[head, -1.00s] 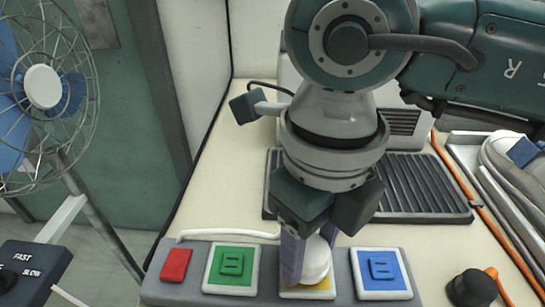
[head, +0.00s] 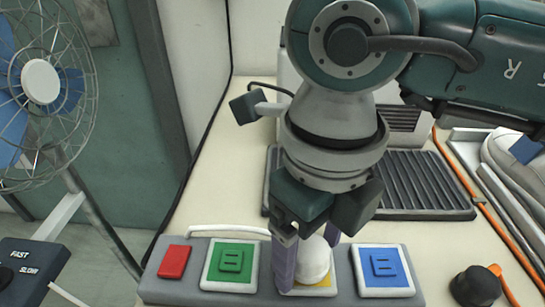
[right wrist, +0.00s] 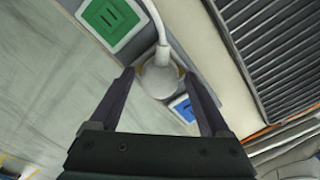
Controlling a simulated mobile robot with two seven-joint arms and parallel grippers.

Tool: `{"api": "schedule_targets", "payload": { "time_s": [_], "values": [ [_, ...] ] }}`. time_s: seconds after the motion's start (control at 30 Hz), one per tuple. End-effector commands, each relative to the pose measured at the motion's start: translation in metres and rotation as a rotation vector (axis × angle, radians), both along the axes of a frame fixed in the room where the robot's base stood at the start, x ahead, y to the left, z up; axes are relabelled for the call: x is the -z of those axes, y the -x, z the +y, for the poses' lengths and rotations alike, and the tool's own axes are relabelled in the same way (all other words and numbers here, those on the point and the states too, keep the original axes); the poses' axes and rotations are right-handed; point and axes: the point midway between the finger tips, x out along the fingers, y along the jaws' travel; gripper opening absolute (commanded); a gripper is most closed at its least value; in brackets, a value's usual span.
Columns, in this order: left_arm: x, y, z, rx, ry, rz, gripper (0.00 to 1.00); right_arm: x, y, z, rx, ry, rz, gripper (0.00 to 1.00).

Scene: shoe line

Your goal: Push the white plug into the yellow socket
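The white plug (head: 314,258) sits on the yellow socket (head: 322,286) in the grey strip; yellow shows around its edge. In the right wrist view the plug's round body (right wrist: 158,82) covers most of the socket, and its cord runs up and away. I cannot tell how deep the plug is seated. My right gripper (head: 308,262) is open, with one purple finger on each side of the plug. In the right wrist view, the fingers stand clear of the plug, with gaps on both sides. My left gripper is not in view.
The strip (head: 340,262) also carries a red switch (head: 174,262), a green socket (head: 231,262) and a blue socket (head: 383,268). A black knob (head: 474,287) is at right. A ribbed dark mat (head: 420,185) lies behind; a fan (head: 40,85) stands at left.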

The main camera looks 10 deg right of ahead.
Motion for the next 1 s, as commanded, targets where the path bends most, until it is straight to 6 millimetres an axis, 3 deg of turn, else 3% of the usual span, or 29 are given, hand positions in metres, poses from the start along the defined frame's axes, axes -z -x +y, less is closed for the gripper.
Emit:
{"api": "schedule_targets", "payload": {
  "time_s": [0.37,0.8,1.0],
  "values": [
    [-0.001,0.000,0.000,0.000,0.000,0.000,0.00,-0.004,0.000,0.000,-0.001,-0.001,0.000,0.90],
    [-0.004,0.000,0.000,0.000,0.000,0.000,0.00,-0.082,-0.001,0.000,-0.002,-0.001,-0.004,0.90],
    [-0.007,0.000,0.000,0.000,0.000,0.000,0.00,-0.099,0.004,0.009,-0.014,-0.043,0.013,0.90]
  ]
}}
